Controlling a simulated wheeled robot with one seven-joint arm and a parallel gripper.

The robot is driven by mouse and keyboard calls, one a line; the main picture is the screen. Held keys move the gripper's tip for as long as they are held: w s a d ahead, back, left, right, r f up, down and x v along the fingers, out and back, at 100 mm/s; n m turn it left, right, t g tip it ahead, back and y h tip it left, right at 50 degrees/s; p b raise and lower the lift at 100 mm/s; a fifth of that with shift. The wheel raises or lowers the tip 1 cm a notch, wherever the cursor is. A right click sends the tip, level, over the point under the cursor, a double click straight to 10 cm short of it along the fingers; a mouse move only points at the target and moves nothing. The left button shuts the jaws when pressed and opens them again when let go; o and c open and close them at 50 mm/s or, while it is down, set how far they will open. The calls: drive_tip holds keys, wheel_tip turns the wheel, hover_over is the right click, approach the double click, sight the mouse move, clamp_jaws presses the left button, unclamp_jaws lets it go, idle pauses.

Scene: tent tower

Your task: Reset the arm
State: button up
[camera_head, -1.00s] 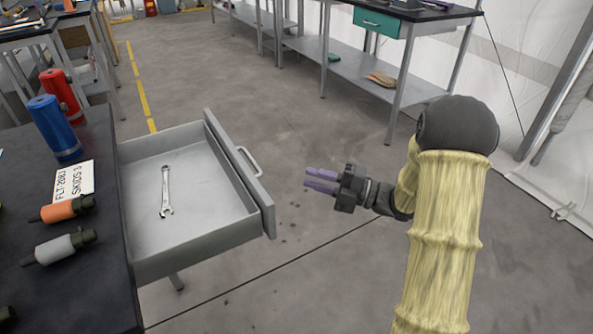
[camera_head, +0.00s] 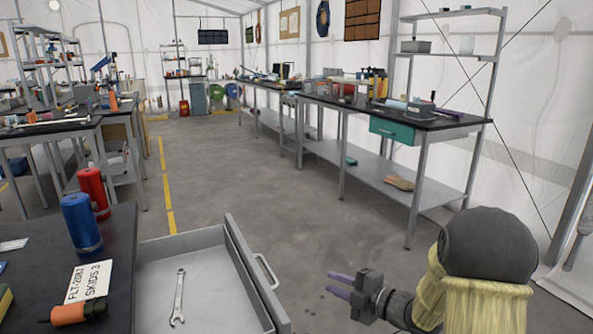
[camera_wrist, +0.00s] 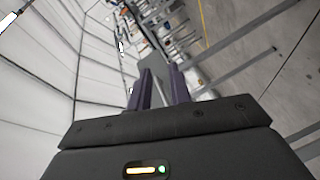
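My gripper (camera_head: 341,286) is at the lower right of the head view, to the right of the open drawer and apart from its handle. Its two purple fingers point left with a gap between them, and nothing is held. The same fingers show in the wrist view (camera_wrist: 160,90), apart and empty. My arm is bent, with its yellow-sleeved part at the bottom right. The grey drawer (camera_head: 210,258) is pulled out from the dark-topped bench and holds a silver wrench (camera_head: 178,297).
The dark bench top (camera_head: 40,260) at left carries a blue cylinder (camera_head: 80,222), a red cylinder (camera_head: 93,192), a label card (camera_head: 89,282) and an orange-handled tool (camera_head: 78,313). A long workbench with a teal drawer (camera_head: 397,131) stands at right. The middle floor is clear.

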drive_tip(key=s+d+f+m+g+h, duration=0.1)
drive_tip(key=s+d+f+m+h, duration=0.25)
drive_tip(key=d+m+h, duration=0.6)
drive_tip(key=s+a+f+m+g+h+p, duration=0.15)
drive_tip(key=s+m+g, duration=0.25)
drive_tip(key=s+m, duration=0.4)
drive_tip(key=s+a+m+g+h+b, duration=0.1)
drive_tip(key=s+a+m+g, duration=0.2)
drive_tip(key=s+m, duration=0.6)
wheel_tip(320, 180, up, 36)
drive_tip(key=s+n+p, duration=0.1)
drive_tip(key=n+p, duration=0.1)
drive_tip(key=p, duration=3.4)
drive_tip(key=shift+s+f+n, duration=0.15)
drive_tip(key=shift+s+n, duration=0.05)
drive_tip(key=shift+n, duration=0.15)
drive_tip(key=shift+w, duration=0.1)
